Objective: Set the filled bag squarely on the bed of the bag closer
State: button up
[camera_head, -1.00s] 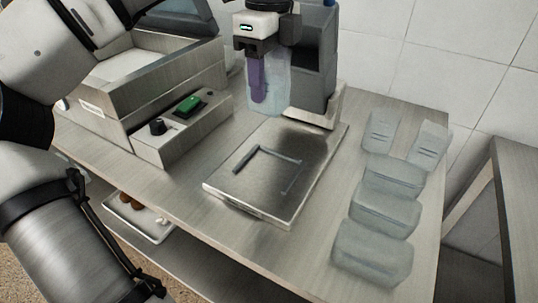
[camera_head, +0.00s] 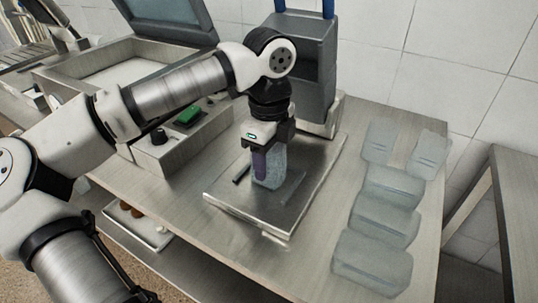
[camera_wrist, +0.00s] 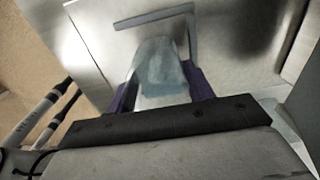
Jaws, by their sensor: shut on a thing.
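My gripper (camera_head: 264,163) is shut on a translucent bluish filled bag (camera_head: 274,173), its purple fingers on the bag's sides. The bag is upright above the bed, a flat metal plate (camera_head: 236,207) in front of a dark grey machine housing (camera_head: 302,48). Its bottom is at or just above the plate; I cannot tell if it touches. A raised L-shaped guide (camera_head: 242,174) on the plate is partly hidden behind the bag and gripper. In the wrist view, the bag (camera_wrist: 163,72) sits between the fingers, inside the corner of the guide (camera_wrist: 155,18).
Several filled translucent bags (camera_head: 384,218) lie along the table's right side. A metal machine with an open lid (camera_head: 172,20), a green switch (camera_head: 188,115) and a black knob (camera_head: 158,137) stands at left. A white tray (camera_head: 140,228) sits on a lower shelf.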

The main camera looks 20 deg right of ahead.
jog(key=shift+f+b, duration=0.15)
jog(key=shift+b, duration=0.15)
jog(key=o, duration=1.1)
jog(key=shift+o, duration=0.2)
jog(key=shift+r, duration=0.2)
notch_tip(320, 180, up, 12)
jog(key=shift+r, duration=0.1)
